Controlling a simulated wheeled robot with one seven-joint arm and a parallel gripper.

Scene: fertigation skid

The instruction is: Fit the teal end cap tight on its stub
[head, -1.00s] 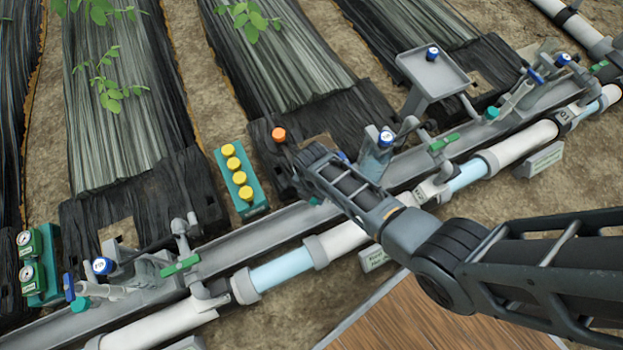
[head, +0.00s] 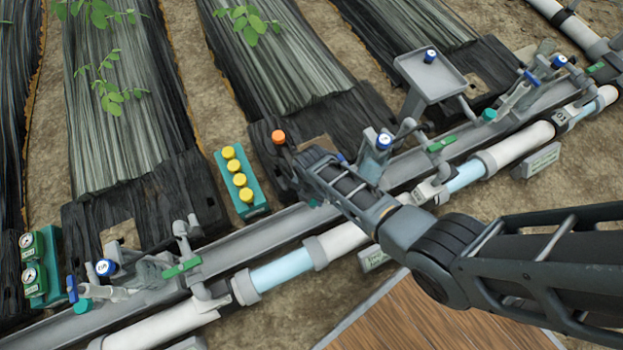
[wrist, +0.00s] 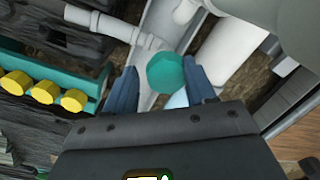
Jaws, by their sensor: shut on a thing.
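The teal end cap (wrist: 165,74) shows in the wrist view between the two blue fingers of my gripper (wrist: 160,68). My gripper is shut on it and holds it over the grey trough (wrist: 152,40). In the head view my gripper is mostly hidden behind my own arm, near the trough (head: 290,222) and right of the yellow-capped block. I cannot make out the cap's own stub. Other teal caps show in the head view at the left station (head: 83,305) and the right station (head: 489,114).
A teal block with several yellow caps (head: 239,180) stands left of my gripper. An orange knob (head: 278,137) is close to my arm's end. White and clear pipe (head: 340,240) runs along the trough. A small grey tray (head: 432,72) stands at upper right; gauges (head: 30,262) are at far left.

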